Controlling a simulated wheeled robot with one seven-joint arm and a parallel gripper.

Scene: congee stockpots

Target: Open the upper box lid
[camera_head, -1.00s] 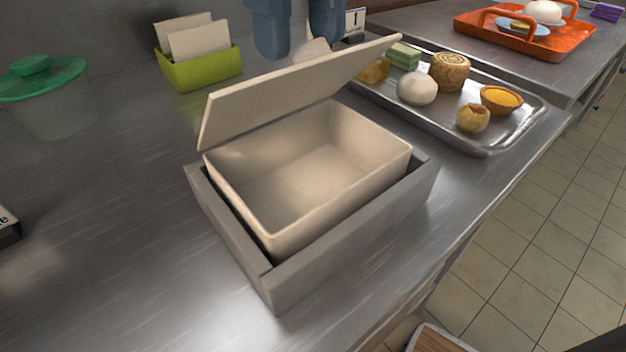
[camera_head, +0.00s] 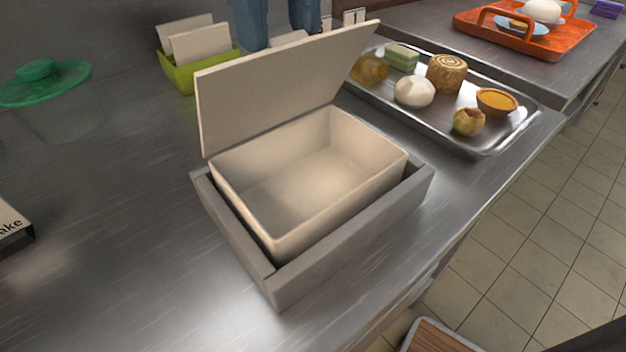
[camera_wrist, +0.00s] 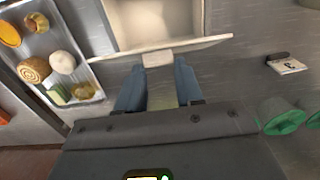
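The upper box (camera_head: 320,205) is a cream, open-topped rectangular box sitting in a grey tray-like frame (camera_head: 345,245) on the steel counter, and it looks empty. Its cream lid (camera_head: 280,90) is hinged at the back long edge and stands raised, close to upright. My gripper (camera_head: 275,22) is behind the lid at the top of the head view, its blue fingers partly hidden. In the wrist view my gripper (camera_wrist: 159,72) has its fingers on either side of the lid's small cream handle (camera_wrist: 158,58), which fills the gap between the fingertips.
A metal tray (camera_head: 435,125) with several foods stands right of the lid. A green holder (camera_head: 200,70) with cream cards stands behind left, and a green-lidded container (camera_head: 45,85) is far left. An orange tray (camera_head: 520,35) is farther back.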

